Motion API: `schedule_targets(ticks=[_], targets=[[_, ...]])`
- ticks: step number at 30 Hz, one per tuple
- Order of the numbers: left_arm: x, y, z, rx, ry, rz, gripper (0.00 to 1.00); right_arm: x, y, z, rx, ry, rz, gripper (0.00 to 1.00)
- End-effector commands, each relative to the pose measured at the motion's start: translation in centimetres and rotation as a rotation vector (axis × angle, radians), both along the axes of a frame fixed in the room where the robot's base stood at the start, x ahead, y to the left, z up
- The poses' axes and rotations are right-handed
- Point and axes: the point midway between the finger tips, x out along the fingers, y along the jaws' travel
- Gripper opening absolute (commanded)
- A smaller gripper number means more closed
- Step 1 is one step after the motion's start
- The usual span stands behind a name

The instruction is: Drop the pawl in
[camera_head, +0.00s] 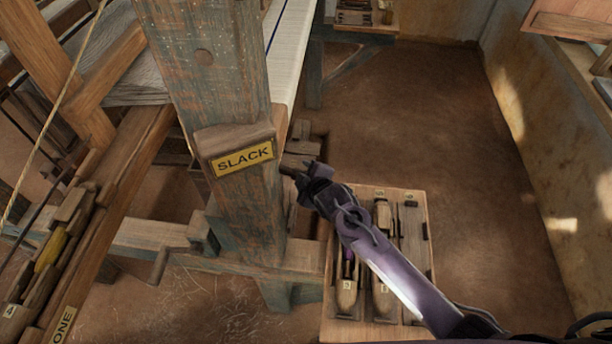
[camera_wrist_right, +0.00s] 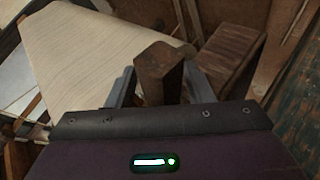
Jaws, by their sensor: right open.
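My right gripper (camera_head: 290,170) reaches in from the lower right, beside the weathered post with the SLACK plate (camera_head: 243,159). Its tips are partly lost against dark wood there. In the right wrist view the gripper (camera_wrist_right: 161,88) is open, with one finger on each side of a brown wooden piece (camera_wrist_right: 159,68). This piece looks like the pawl or its handle, but I cannot be sure. I cannot tell whether the fingers touch it. Its lower end is hidden behind the gripper body. My left gripper is not in view.
A wooden tray (camera_head: 427,248) holding several shuttles lies below my right arm. White cloth (camera_head: 291,47) stretches behind the post. In the right wrist view, a darker wooden block (camera_wrist_right: 229,55) stands right of the fingers. Open earth floor (camera_head: 430,110) lies to the right.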

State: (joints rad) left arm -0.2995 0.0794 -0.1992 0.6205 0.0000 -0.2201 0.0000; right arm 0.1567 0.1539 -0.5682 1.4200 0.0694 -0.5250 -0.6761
Motion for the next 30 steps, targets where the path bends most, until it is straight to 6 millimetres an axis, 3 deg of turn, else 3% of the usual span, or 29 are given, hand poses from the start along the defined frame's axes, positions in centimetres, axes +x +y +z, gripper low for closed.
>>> schedule_targets(ticks=[18,30], targets=[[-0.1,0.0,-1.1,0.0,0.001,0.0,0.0,-5.7,-2.0,3.9,-0.001,-0.001,0.0,0.47],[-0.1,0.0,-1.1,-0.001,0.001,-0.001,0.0,-6.1,-2.1,4.3,0.0,-0.001,0.0,0.47]])
